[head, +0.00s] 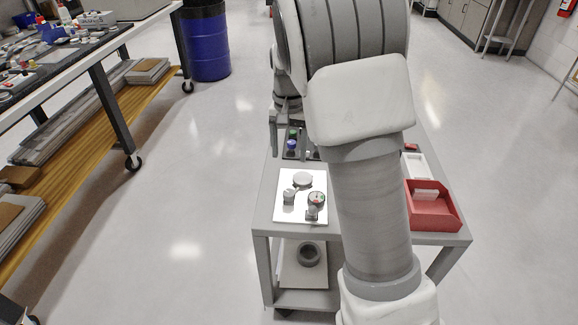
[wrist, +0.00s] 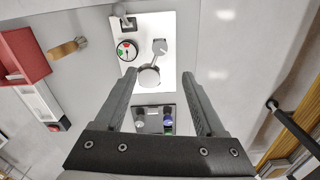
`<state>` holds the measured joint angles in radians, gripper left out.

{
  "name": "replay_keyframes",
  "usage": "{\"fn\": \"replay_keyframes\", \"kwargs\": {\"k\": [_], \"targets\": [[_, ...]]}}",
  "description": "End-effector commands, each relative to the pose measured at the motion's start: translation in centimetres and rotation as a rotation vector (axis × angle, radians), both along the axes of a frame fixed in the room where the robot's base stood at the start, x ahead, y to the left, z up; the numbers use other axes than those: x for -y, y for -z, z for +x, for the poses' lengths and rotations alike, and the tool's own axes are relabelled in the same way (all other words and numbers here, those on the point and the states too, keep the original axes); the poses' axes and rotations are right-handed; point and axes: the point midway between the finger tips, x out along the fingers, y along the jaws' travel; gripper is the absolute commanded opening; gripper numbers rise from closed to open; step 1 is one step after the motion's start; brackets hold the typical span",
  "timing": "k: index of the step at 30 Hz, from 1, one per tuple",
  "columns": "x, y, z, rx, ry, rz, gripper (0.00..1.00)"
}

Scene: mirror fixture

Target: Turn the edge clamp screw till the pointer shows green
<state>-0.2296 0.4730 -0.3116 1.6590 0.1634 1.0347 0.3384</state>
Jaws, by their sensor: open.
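A white plate (head: 284,213) lies on the grey cart and carries the fixture. In the wrist view the plate (wrist: 166,22) bears a round dial (wrist: 126,50) with red and green marks; its pointer is too small to read. A grey post on a dark block, which looks like the edge clamp screw (wrist: 123,14), stands by the dial at the plate's edge. A pale round disc (wrist: 149,78) and a small grey knob (wrist: 159,46) sit nearby. My gripper (wrist: 157,76) is open and empty; its fingers appear either side of the disc, apart from the clamp screw.
A red bin (head: 434,214) and white tray (head: 415,165) stand on the cart's right. A wooden-handled brush (wrist: 66,48) lies near the bin in the wrist view. A dark caddy (wrist: 144,118) with small bottles is beside the plate. A blue drum (head: 208,45) and a workbench stand left.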

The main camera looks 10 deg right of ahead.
Motion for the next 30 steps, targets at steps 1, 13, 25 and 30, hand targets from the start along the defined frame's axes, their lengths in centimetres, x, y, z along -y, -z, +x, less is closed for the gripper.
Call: {"fn": "replay_keyframes", "kwargs": {"k": [1,13,25,30], "targets": [[0.0,-1.1,0.0,0.001,0.0,0.0,0.72],[0.0,-3.5,0.0,-0.002,0.001,0.0,0.72],[0.0,-3.5,0.0,-0.001,0.001,0.0,0.72],[-0.9,-3.6,0.0,-0.002,-0.045,0.0,0.72]]}}
